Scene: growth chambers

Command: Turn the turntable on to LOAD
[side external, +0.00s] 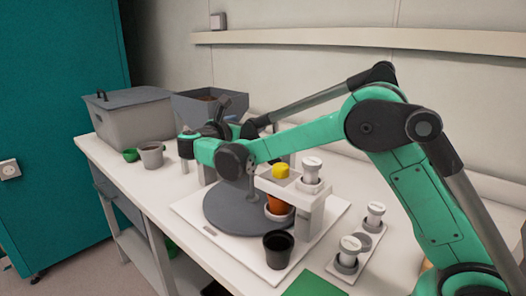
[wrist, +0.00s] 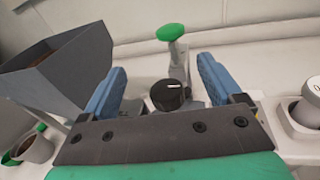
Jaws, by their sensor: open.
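The turntable (side external: 222,212) is a dark grey disc on a white board in the side view. My forearm crosses above it. An orange pot (side external: 276,205) stands at its right edge, under a white bridge-like stand (side external: 312,210). In the wrist view, a round black knob (wrist: 170,94) with a short white line lies between the two blue fingers of my gripper (wrist: 162,68). My gripper is open and empty, with gaps on both sides of the knob. In the side view my arm hides much of the gripper. I cannot read any LOAD mark.
A grey hopper (wrist: 62,68) stands left of my fingers in the wrist view. A green-topped lever (wrist: 171,33) rises behind the knob. A black pot (side external: 278,248) stands on the board's front. White-capped containers (side external: 374,215) and a lidded grey bin (side external: 135,122) stand on the bench.

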